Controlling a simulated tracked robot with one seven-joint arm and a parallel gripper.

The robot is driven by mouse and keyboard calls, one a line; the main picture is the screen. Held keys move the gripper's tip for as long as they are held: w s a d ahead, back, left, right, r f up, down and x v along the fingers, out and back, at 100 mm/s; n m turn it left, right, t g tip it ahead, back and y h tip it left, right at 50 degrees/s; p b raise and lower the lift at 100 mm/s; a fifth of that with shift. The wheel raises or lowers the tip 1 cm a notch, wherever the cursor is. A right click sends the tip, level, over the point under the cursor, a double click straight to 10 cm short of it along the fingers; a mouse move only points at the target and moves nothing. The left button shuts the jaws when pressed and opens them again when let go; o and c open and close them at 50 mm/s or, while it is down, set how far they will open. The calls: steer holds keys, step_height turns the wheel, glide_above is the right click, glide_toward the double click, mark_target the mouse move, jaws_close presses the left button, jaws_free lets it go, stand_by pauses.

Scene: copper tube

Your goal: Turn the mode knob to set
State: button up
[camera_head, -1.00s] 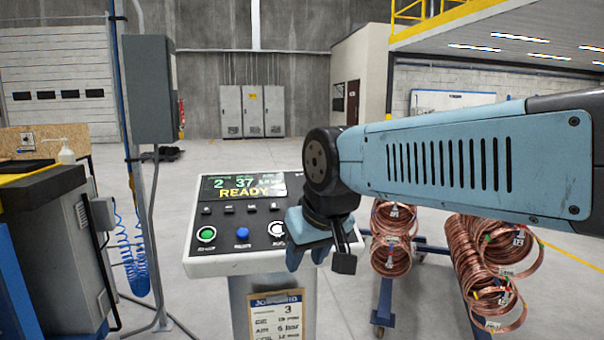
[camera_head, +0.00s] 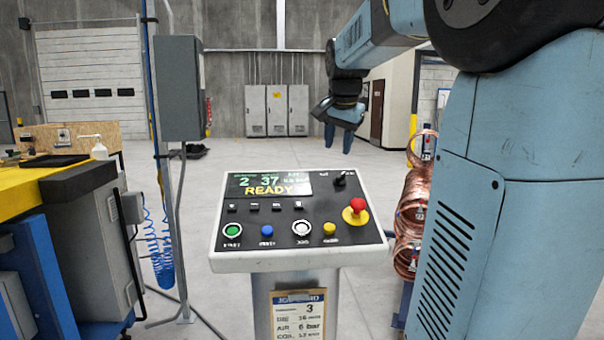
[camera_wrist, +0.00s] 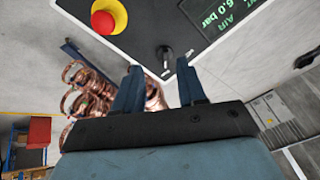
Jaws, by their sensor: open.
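The mode knob (camera_head: 340,180) is a small black knob at the top right of the control panel (camera_head: 375,255), beside the screen. In the wrist view the knob (camera_wrist: 165,54) shows near the panel's edge, just beyond my fingertips and between their lines. My gripper (camera_head: 338,144) is above and behind the panel's top right in the head view, its fingers hanging downward. In the wrist view my gripper (camera_wrist: 159,68) is open and empty, with a gap between its two blue fingers. The knob's setting is too small to read.
A red emergency stop (camera_head: 357,206) on a yellow base sits below the knob. Green, blue, white and yellow buttons line the panel's front. The screen (camera_head: 268,185) reads READY. Copper coils (camera_head: 410,205) hang at the right. A grey box (camera_head: 180,90) on a pole stands left.

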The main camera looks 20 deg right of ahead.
steer(key=m, duration=0.2)
glide_toward(341, 175)
steer(key=x, duration=0.9)
